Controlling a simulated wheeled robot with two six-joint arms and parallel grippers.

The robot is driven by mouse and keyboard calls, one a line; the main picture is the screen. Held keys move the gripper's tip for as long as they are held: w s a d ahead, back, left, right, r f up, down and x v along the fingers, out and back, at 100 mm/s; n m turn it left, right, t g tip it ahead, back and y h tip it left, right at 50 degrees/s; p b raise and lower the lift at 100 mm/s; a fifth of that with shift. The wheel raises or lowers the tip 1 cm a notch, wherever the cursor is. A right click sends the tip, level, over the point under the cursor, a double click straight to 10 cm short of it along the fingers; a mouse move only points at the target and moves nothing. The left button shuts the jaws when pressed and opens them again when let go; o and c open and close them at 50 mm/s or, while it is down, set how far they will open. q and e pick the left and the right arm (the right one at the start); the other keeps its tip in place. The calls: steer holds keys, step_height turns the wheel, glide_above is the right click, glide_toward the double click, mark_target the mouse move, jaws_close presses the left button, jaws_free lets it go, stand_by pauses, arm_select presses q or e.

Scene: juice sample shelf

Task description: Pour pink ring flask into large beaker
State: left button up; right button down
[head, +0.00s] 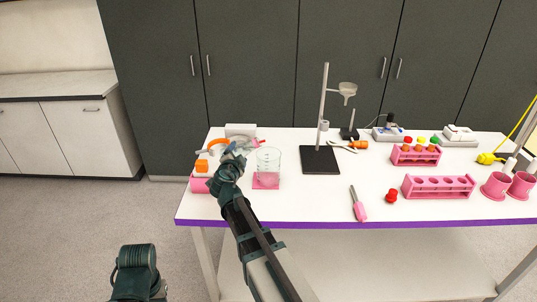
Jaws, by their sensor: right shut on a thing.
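The large beaker (269,160) is clear glass with markings and stands upright on a pink square mat (266,184) at the left part of the table. My right gripper (237,152) is just left of the beaker, shut on a clear glass vessel that seems to be the pink ring flask (243,146). The flask looks tilted, with a bit of pink showing near its right end. My gripper hides much of it, and I cannot tell whether it touches the beaker. My left gripper is out of sight; only part of my left arm shows at bottom left.
An orange block on a pink box (199,184) sits left of my right gripper. A stand with a dark base (320,160) and funnel is right of the beaker. Pink racks (438,188), pink cups (497,186) and a pink-handled tool (358,206) lie farther right. The front middle is clear.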

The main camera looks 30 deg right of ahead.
mark_target(240, 146)
steer(key=shift+m, duration=0.3)
stand_by(0.5)
steer(key=shift+a+r+m+y+p, duration=0.1)
steer(key=shift+r+m+y+p, duration=0.3)
steer(key=shift+r+m+p, duration=0.35)
stand_by(1.1)
steer(key=shift+s+d+r+m+t+p, duration=0.25)
steer(key=shift+d+r+m+p, duration=0.25)
steer(key=shift+m+p, duration=0.25)
stand_by(1.0)
steer(key=shift+d+r+m+y+p, duration=0.1)
steer(key=shift+r+m+y+p, duration=0.3)
steer(key=shift+r+p, duration=0.15)
stand_by(2.2)
steer(key=shift+f+b, duration=0.3)
steer(key=shift+f, duration=0.05)
steer(key=f+n+b, duration=0.1)
steer(key=a+f+n+h+b, duration=0.1)
steer(key=b, duration=0.1)
steer(key=f+n+b, duration=0.1)
steer(key=f, duration=0.1)
steer(key=shift+w+a+n+h+b, duration=0.15)
steer(key=shift+w+n+h+b, duration=0.15)
steer(key=shift+w+n+b, duration=0.1)
steer(key=shift+s+d+r+n+p, duration=0.1)
steer(key=shift+d+r+n+p, duration=0.15)
steer(key=shift+r+p, duration=0.25)
steer(key=shift+s+r, duration=0.1)
